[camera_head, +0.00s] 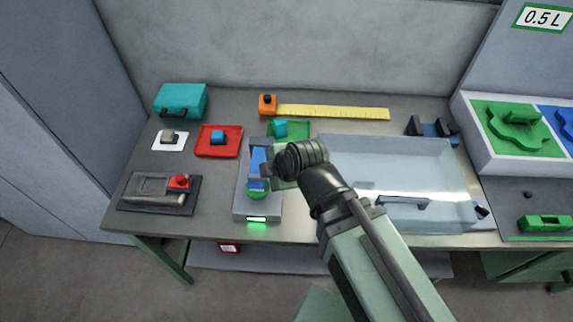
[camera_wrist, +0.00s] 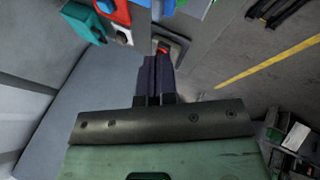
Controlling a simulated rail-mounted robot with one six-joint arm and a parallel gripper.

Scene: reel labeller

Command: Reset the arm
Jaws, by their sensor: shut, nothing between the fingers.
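My arm reaches up from the bottom of the head view and bends at its dark wrist joint. My gripper (camera_head: 267,172) points left, over the grey labeller (camera_head: 242,205) with its blue part, green button and lit green front light. In the wrist view my gripper (camera_wrist: 158,60) shows two dark fingers pressed together with nothing between them. The fingers partly cover the view beyond them. I cannot tell how high the gripper is above the labeller.
Left are a black tray device with a red knob (camera_head: 179,181), a red tray (camera_head: 205,148), a white pad (camera_head: 158,145) and a teal case (camera_head: 180,100). A yellow ruler (camera_head: 335,112) lies behind.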

